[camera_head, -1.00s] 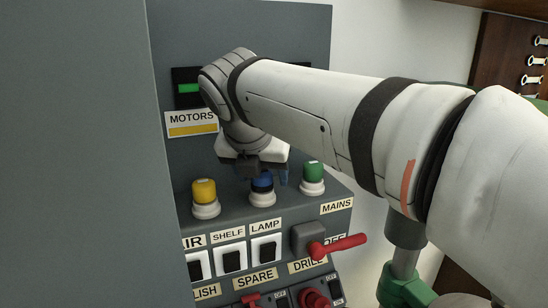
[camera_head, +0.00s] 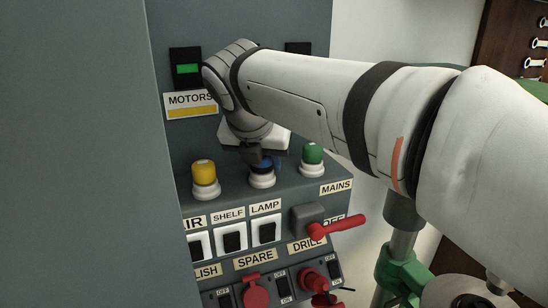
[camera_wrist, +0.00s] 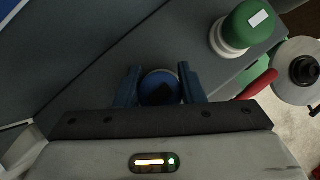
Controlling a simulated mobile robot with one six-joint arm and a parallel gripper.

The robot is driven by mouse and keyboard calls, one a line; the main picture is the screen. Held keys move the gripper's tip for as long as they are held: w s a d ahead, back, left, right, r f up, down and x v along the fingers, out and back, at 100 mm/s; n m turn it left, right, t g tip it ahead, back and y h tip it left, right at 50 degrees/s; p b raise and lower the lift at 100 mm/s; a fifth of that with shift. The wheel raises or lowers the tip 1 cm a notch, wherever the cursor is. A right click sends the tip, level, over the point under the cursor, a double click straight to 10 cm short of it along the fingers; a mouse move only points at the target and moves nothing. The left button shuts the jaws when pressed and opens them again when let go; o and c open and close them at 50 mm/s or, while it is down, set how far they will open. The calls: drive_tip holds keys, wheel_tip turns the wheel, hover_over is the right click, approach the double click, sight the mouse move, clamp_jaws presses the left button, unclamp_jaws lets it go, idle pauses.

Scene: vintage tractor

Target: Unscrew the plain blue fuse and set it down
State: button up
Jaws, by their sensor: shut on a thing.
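The blue fuse (camera_head: 262,179) stands in a white socket ring (camera_head: 262,183) on the sloped ledge of the grey panel, between a yellow and a green fuse. My gripper (camera_head: 262,162) comes down on it from above and is shut on it. In the wrist view the two blue fingers of my gripper (camera_wrist: 160,88) stand on either side of the round blue fuse cap (camera_wrist: 160,82). A dark patch covers part of the cap there. Whether the fuse has lifted from its ring I cannot tell.
The yellow fuse (camera_head: 204,173) stands to the left and the green fuse (camera_head: 312,154) close to the right; the green one also shows in the wrist view (camera_wrist: 240,26). White switches (camera_head: 266,230) and a red MAINS lever (camera_head: 337,228) lie below. A grey wall (camera_head: 75,150) fills the left.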

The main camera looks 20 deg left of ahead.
drive_tip(key=o, duration=0.9)
drive_tip(key=shift+s+r, duration=0.1)
drive_tip(key=shift+b+v, duration=0.3)
drive_tip(key=shift+v, duration=3.5)
